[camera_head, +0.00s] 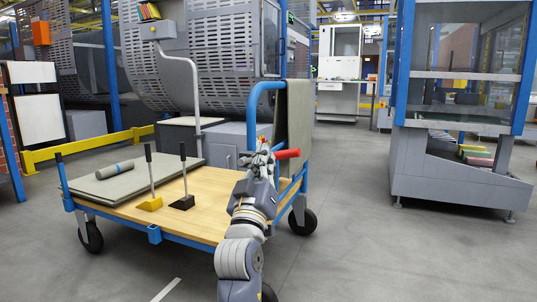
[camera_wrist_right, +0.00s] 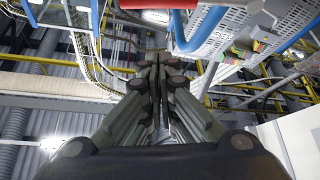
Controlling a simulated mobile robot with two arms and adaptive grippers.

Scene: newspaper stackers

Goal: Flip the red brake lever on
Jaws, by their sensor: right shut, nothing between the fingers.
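The red brake lever (camera_head: 288,154) sticks out sideways at the blue push handle (camera_head: 254,98) of the cart, level with my gripper. My right gripper (camera_head: 263,150) points up, just left of the lever; whether they touch I cannot tell. In the right wrist view the right gripper's fingers (camera_wrist_right: 155,62) are together with nothing between them. A red piece (camera_wrist_right: 170,4), apparently the lever, shows at the top edge there, beside a blue tube (camera_wrist_right: 201,28), with a visible gap from the fingertips. My left gripper is not in view.
The cart's wooden deck (camera_head: 218,190) carries grey sheets (camera_head: 120,184), a rolled grey item (camera_head: 114,170) and two upright black-handled tools with yellow (camera_head: 149,204) and black (camera_head: 182,202) bases. A grey cloth (camera_head: 293,115) hangs over the handle. Floor at right is clear before a grey machine (camera_head: 455,180).

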